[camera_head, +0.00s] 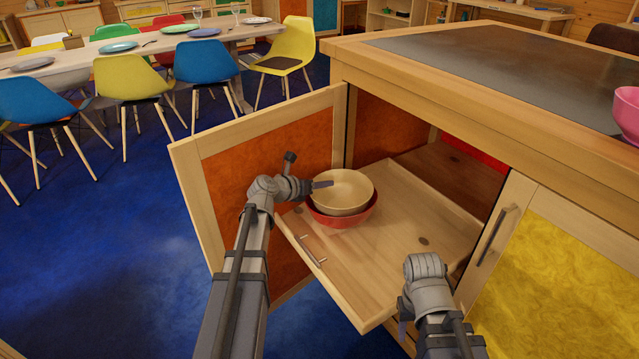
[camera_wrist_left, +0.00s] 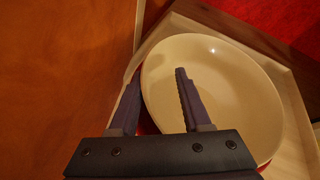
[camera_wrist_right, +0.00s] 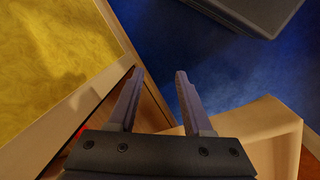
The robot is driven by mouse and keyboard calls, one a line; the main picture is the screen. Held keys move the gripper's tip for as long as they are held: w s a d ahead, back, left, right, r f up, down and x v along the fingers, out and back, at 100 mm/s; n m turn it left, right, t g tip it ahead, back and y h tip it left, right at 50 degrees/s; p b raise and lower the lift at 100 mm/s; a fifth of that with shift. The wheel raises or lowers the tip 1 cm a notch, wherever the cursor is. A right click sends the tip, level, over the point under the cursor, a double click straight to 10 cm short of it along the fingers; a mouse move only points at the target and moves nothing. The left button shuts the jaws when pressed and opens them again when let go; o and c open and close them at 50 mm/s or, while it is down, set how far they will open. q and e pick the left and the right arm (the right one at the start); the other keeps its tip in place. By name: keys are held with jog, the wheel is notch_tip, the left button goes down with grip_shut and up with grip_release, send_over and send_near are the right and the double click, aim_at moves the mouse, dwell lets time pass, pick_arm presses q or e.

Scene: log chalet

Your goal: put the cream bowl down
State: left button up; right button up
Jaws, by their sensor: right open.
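The cream bowl (camera_head: 342,192) sits upright in a red bowl (camera_head: 346,219) on the pulled-out wooden tray (camera_head: 385,265) of the cabinet. It also shows in the left wrist view (camera_wrist_left: 235,95), with a bit of the red bowl under it. My left gripper (camera_head: 322,184) is at the bowl's left rim. In the left wrist view my left gripper (camera_wrist_left: 158,85) has its fingers apart, one outside the rim and one over the inside. Whether a finger touches the bowl I cannot tell. My right gripper (camera_wrist_right: 160,85) is open and empty near the tray's front right.
The open orange cabinet door (camera_head: 262,160) stands left of the tray. A closed yellow door (camera_head: 560,270) is at the right. The counter (camera_head: 500,70) overhangs the cabinet and carries a pink bowl (camera_head: 627,112). The tray's right part is clear.

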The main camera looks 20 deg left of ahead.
pick_arm(q)
jog(key=shift+s+d+f, duration=0.1)
jog(key=shift+r+p, duration=0.5)
jog(key=shift+p, duration=0.05)
jog(key=shift+p+v, duration=2.55)
jog(key=shift+v, duration=3.45)
jog(key=shift+r, duration=0.25)
